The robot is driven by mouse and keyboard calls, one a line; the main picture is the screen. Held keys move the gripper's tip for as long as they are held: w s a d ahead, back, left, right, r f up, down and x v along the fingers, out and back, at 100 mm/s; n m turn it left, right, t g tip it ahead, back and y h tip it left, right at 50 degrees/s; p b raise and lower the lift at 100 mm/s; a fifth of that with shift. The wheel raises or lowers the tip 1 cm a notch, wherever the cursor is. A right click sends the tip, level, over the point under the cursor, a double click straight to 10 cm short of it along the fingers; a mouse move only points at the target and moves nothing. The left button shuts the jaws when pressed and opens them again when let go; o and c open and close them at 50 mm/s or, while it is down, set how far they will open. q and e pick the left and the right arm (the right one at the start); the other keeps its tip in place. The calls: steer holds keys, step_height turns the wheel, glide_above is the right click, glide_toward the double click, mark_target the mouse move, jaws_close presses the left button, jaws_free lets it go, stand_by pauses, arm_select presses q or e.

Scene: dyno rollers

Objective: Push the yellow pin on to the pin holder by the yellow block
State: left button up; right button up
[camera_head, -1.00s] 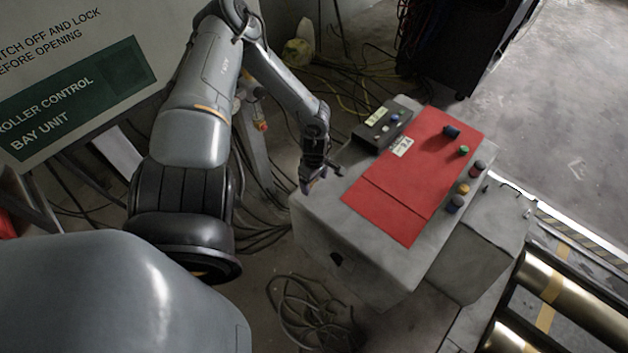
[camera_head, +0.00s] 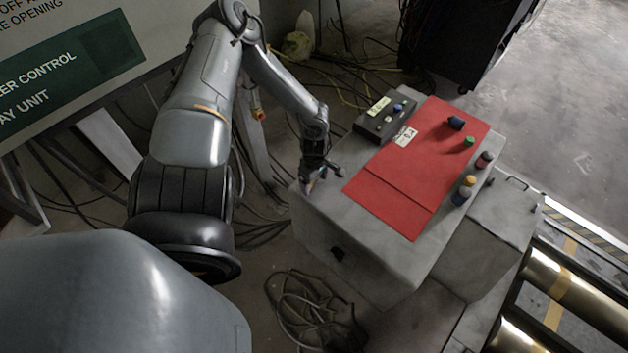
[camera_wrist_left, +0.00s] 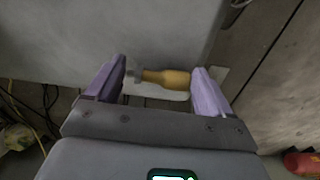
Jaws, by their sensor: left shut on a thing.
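My left gripper (camera_head: 308,187) is low at the left corner of the grey cabinet (camera_head: 360,255). In the left wrist view, the yellow pin (camera_wrist_left: 168,78) lies crosswise between the two purplish fingertips (camera_wrist_left: 158,80), which are shut on it. Its grey end is toward the left finger. A yellow block (camera_head: 469,180) stands at the right edge of the cabinet top, beside a blue block (camera_head: 461,196) and a dark red one (camera_head: 484,159). I cannot make out a pin holder for certain. My right gripper is not in view.
A red panel (camera_head: 400,190) covers much of the cabinet top, with a green block (camera_head: 468,141) and a dark blue one (camera_head: 456,122). A black control box (camera_head: 385,118) sits at the back left. Cables (camera_head: 310,310) lie on the floor. Metal rollers (camera_head: 570,285) are at right.

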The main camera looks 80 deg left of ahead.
arm_select(q)
steer(key=o, duration=0.9)
steer(key=shift+o, duration=0.2)
step_height(320, 180, up, 11)
steer(key=p, duration=0.6)
steer(key=shift+f, duration=0.1)
